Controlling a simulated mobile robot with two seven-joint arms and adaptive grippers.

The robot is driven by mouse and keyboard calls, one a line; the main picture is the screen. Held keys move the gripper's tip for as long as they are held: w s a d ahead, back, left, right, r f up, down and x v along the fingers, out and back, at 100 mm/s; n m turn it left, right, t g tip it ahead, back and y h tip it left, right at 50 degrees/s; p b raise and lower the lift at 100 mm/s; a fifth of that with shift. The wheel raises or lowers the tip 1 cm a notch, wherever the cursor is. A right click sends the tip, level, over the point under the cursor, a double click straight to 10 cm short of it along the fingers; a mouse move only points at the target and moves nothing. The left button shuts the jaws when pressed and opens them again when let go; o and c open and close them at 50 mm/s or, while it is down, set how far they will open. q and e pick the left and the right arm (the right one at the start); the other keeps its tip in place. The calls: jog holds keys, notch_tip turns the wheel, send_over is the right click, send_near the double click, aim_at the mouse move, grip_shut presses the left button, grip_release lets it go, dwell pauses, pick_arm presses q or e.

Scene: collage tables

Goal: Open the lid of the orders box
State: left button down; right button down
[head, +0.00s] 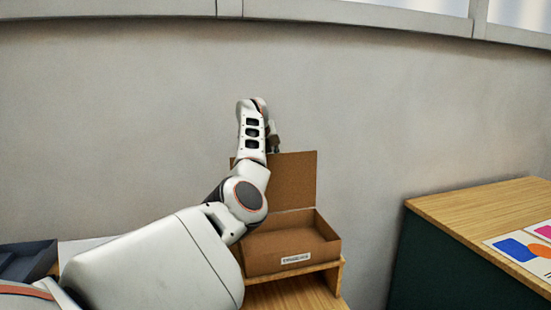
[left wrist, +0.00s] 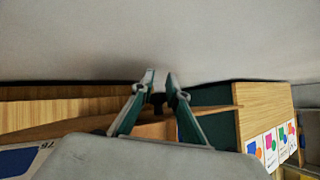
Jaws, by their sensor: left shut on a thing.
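The orders box (head: 285,262) is a brown cardboard-coloured box with a small white label on its front; the lettering is too small to read. Its lid (head: 295,180) stands raised, about upright, at the back, and the inside of the box shows. My left gripper (head: 275,143) is at the lid's top edge, partly hidden by my own wrist. In the left wrist view the two fingers (left wrist: 160,82) are close together around a small dark part at the lid, which shows edge-on as a thin brown strip. My right gripper is not in view.
The box stands on a small wooden stand (head: 334,278) close to the grey wall (head: 130,130). A wooden-topped table (head: 470,215) with colourful printed sheets (head: 525,250) is at the right. A dark tray (head: 28,262) lies at the far left.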

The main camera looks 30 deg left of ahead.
pick_arm(q)
jog(key=shift+s+f, duration=0.15)
jog(key=shift+f, duration=0.75)
jog(key=c, duration=1.9)
grip_release()
jog(key=shift+a, duration=0.2)
jog(key=shift+d+r, duration=0.15)
jog(key=shift+r, duration=0.35)
jog(key=v, duration=1.1)
jog(key=shift+s+r, duration=0.15)
jog(key=shift+s, duration=0.05)
